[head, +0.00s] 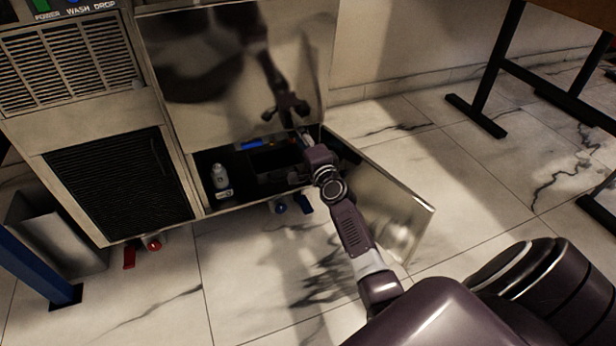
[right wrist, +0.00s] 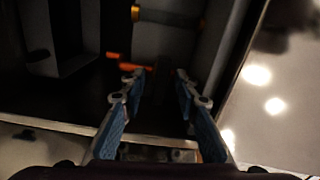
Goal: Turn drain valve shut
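The frames do not make clear which part is the drain valve. Under the cabinet in the head view are a blue round fitting (head: 280,206) and a blue lever (head: 302,203). Further left are a red fitting (head: 152,243) and a red lever (head: 129,257). In the right wrist view an orange bar (right wrist: 132,63) lies inside the dark compartment, just beyond the fingertips. My right gripper (head: 310,150) reaches into the open lower compartment. In the right wrist view its blue-padded fingers (right wrist: 160,78) are apart, with nothing visibly held. My left gripper is not in view.
A white bottle (head: 220,176) stands in the compartment, left of my right gripper. A blue item (head: 252,145) lies at the back. The open metal door (head: 385,205) is close on the right of my arm. A grey bin (head: 55,240) stands at left.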

